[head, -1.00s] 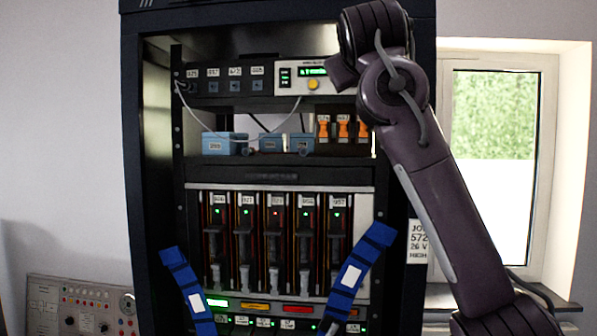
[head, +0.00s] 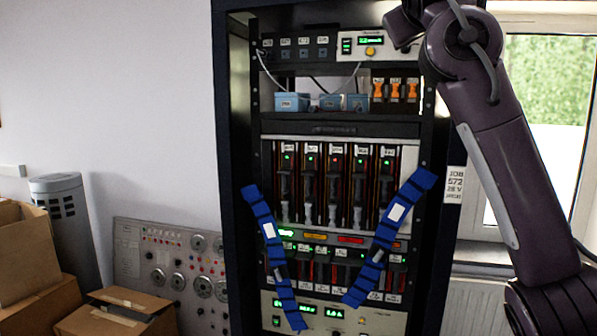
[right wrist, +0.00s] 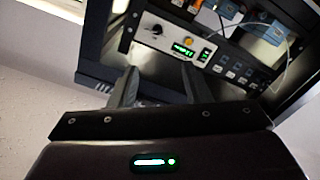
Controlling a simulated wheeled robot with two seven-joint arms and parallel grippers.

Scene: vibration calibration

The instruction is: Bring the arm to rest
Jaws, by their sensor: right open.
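My right arm (head: 510,170) rises along the right side of the head view, in front of the rack's right edge. Its dark purple links are bent at a joint near the top. In the right wrist view my right gripper (right wrist: 160,72) is open, its two dark fingers apart with nothing between them. Beyond them is the upper part of the rack, with a white instrument panel (right wrist: 160,38) that has a green display. The same panel shows in the head view (head: 366,51), partly covered by my arm. My left gripper is not in view.
A dark equipment rack (head: 232,200) holds several modules, blue boxes (head: 290,103) and two blue straps (head: 262,215). A grey control panel (head: 150,240), cardboard boxes (head: 25,255) and a grey bin (head: 62,200) stand at left. A window (head: 545,90) is behind my arm.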

